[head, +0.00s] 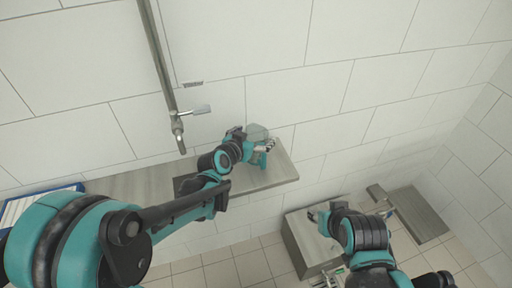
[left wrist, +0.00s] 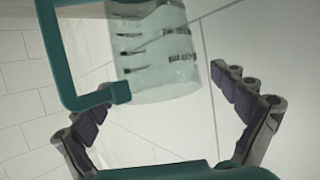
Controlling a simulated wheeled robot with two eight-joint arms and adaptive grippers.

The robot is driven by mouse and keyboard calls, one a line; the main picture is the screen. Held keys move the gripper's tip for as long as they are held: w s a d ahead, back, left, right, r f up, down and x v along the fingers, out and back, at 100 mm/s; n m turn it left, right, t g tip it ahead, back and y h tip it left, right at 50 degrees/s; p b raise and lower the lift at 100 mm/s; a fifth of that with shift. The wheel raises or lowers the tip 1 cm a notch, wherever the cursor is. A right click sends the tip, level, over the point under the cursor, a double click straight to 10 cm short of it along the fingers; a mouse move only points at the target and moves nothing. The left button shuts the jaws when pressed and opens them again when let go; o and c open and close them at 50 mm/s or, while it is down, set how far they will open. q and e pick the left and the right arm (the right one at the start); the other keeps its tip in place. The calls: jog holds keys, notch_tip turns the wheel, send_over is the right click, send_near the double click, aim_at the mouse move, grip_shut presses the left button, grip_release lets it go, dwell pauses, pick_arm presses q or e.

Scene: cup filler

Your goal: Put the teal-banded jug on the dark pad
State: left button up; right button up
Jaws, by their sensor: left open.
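The jug (head: 257,132) is a clear vessel with a teal handle, standing at the back of the wall shelf, partly hidden by my left gripper. In the left wrist view the jug (left wrist: 160,58) shows its clear body with dark marks and its teal handle at the left. My left gripper (head: 268,147) is open at the jug. Its fingers in the left wrist view (left wrist: 165,108) are spread, with no grip on the jug. A dark patch (head: 182,184) on the shelf, probably the dark pad, is mostly hidden by my left arm. My right gripper (head: 319,216) is low at the right; its jaws are unclear.
A metal tap (head: 178,128) on a vertical pipe hangs over the shelf (head: 283,172), left of the jug. A grey block (head: 299,236) stands below at the right. A blue-edged white item (head: 40,200) lies at the far left.

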pick_arm(q)
jog(key=c, duration=1.6)
